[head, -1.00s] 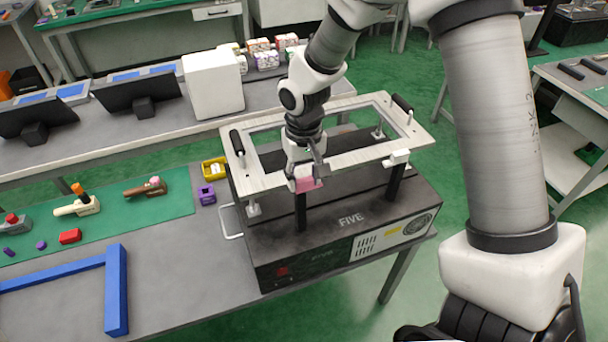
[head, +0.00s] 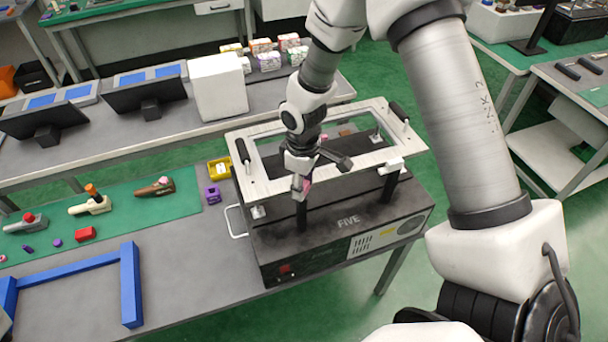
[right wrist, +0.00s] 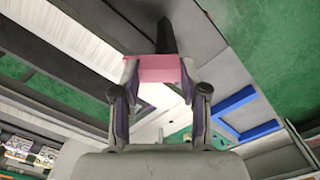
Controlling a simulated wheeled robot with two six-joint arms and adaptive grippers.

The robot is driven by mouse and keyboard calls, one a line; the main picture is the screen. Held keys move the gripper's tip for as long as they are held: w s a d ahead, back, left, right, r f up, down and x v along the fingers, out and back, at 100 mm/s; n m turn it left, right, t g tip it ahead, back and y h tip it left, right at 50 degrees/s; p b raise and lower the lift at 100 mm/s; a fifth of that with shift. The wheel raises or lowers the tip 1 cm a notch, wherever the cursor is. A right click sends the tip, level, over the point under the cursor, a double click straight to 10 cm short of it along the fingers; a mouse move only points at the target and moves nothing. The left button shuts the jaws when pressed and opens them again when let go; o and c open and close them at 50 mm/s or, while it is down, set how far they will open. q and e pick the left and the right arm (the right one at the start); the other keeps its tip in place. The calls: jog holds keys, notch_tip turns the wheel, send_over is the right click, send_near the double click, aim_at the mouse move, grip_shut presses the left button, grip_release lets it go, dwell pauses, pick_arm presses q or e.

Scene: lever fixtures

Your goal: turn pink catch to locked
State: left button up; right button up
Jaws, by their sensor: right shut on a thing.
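The pink catch (head: 307,186) is at the near edge of the pale metal frame (head: 262,187), above the black box (head: 345,222) marked FIVE. My right gripper (head: 301,190) reaches down to it from above and is shut on it. In the right wrist view the pink catch (right wrist: 158,68) fills the gap between the two fingertips of my right gripper (right wrist: 158,75). In the head view the fingers hide much of the catch, and I cannot read its locked mark. My left gripper is not in view.
A white latch (head: 391,165) sits on the frame's near edge to the right. Black handles (head: 243,151) stand on the frame's ends. Toggle fixtures on a green mat (head: 140,215) and a blue bracket (head: 130,285) lie to the left.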

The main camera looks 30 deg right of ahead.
jog(key=n+p, duration=0.4)
jog(key=n, duration=0.1)
jog(key=shift+w+a+r, duration=0.1)
jog(key=shift+a+r, duration=0.05)
jog(key=shift+a+n+p, duration=0.1)
jog(key=shift+n+p, duration=1.05)
jog(key=shift+n, duration=0.75)
jog(key=shift+f, duration=0.2)
jog(key=o, duration=1.1)
jog(key=shift+w, duration=0.1)
jog(key=shift+o, duration=0.2)
notch_tip(320, 180, up, 12)
